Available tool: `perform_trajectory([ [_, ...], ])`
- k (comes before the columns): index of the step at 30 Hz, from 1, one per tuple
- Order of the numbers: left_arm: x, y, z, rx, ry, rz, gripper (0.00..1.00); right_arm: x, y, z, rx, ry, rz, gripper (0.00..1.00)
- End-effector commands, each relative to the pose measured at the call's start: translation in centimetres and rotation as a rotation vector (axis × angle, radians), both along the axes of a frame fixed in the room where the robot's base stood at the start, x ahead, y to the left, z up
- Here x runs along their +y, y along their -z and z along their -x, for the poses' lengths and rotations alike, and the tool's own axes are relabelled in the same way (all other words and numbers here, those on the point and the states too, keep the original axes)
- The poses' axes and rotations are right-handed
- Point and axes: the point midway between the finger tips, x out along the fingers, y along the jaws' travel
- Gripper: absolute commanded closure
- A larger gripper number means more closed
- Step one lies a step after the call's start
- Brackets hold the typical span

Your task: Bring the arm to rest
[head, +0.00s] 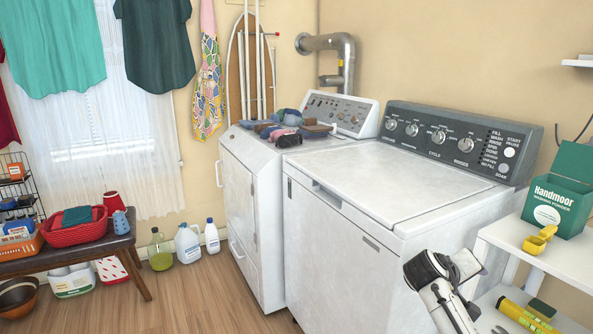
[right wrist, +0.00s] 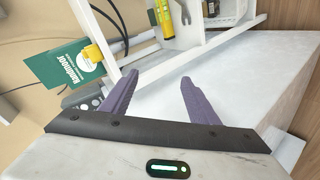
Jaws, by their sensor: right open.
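My right arm (head: 446,292), white and black, comes up from the bottom edge of the head view at the lower right. It is in front of the white washer (head: 350,255) and left of the white shelf unit. In the right wrist view, my right gripper (right wrist: 156,82) has two purple fingers spread apart with nothing between them. A pale flat surface and the shelf unit lie beyond the fingertips. In the head view the fingers are too small to make out clearly. My left gripper is in neither view.
The white shelf unit (head: 503,232) holds a green powder box (head: 562,200) and a yellow scoop (head: 540,240). A yellow tube (head: 525,316) lies on its lower shelf. The washer lid is clear. A dryer (head: 246,205) with small cloth items stands left; a bench (head: 75,257) is farther left.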

Motion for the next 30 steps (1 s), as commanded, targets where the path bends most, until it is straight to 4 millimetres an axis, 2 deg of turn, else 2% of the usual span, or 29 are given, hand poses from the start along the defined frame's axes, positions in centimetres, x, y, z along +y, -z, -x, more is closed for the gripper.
perform_trajectory([
  [1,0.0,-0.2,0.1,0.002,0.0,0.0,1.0,1.4,3.9,1.3,0.021,-0.057,-0.039,0.45],
  [3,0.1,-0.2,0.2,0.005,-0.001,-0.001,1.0,3.6,8.4,3.1,0.03,-0.139,-0.102,0.45],
  [5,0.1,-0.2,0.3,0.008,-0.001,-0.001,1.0,5.6,12.0,5.1,0.034,-0.205,-0.163,0.45],
  [6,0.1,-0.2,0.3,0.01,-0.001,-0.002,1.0,6.9,14.2,6.6,0.035,-0.243,-0.206,0.45],
  [9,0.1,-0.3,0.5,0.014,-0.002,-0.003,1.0,10.4,18.8,11.1,0.034,-0.33,-0.321,0.45],
  [11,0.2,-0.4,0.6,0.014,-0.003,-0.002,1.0,12.4,21.0,14.1,0.028,-0.371,-0.396,0.45],
  [12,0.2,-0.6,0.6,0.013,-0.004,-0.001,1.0,13.8,22.2,16.3,0.023,-0.395,-0.446,0.45],
  [16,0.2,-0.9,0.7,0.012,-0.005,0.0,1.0,17.9,24.4,23.5,-0.006,-0.447,-0.616,0.45],
  [18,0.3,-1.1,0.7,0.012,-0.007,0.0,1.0,19.7,24.6,27.2,-0.029,-0.46,-0.702,0.45],
  [21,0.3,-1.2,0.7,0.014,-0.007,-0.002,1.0,21.7,24.1,31.4,-0.065,-0.461,-0.808,0.45],
  [25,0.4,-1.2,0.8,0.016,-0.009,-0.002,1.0,23.2,23.0,35.1,-0.103,-0.449,-0.898,0.45],
  [30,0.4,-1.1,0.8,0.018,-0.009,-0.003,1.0,23.8,22.2,36.6,-0.127,-0.441,-0.943,0.45],
])
